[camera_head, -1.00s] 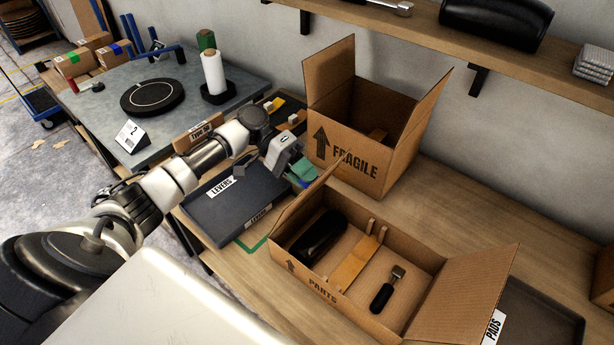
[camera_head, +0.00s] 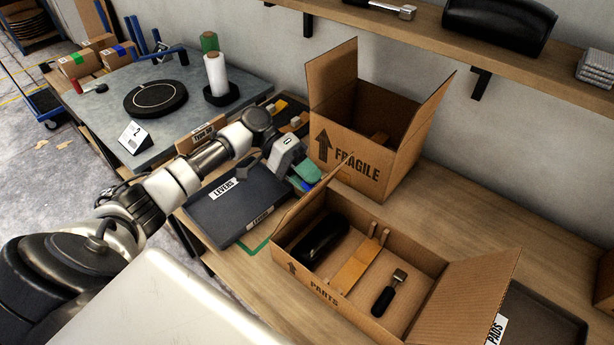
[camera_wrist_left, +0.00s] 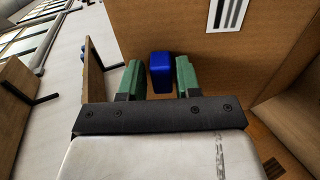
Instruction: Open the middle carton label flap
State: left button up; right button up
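My left gripper (camera_head: 306,178) has green fingers and is at the near left side of the FRAGILE carton (camera_head: 385,185), by the raised left flap of the PARTS carton (camera_head: 325,292). In the left wrist view the fingers (camera_wrist_left: 160,80) stand apart around a blue tab (camera_wrist_left: 160,72), with narrow gaps on both sides. Behind the tab is a brown cardboard panel (camera_wrist_left: 190,45) with a white barcode label (camera_wrist_left: 228,14). Which carton that panel belongs to I cannot tell for sure. My right gripper is not in view.
The LEVERS case (camera_head: 236,205) lies under my left arm. The PARTS carton holds a black object (camera_head: 320,238) and a black-handled tool (camera_head: 389,293). A dark PADS tray (camera_head: 545,322) is at the lower right. A shelf (camera_head: 430,30) overhangs the bench. Bare wood (camera_head: 480,205) lies right of the FRAGILE carton.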

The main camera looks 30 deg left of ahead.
pick_arm(q)
jog(key=shift+o, duration=1)
jog(key=b+v, duration=0.3)
jog(key=v, duration=0.7)
jog(key=shift+a, duration=0.35)
jog(key=shift+w, duration=0.1)
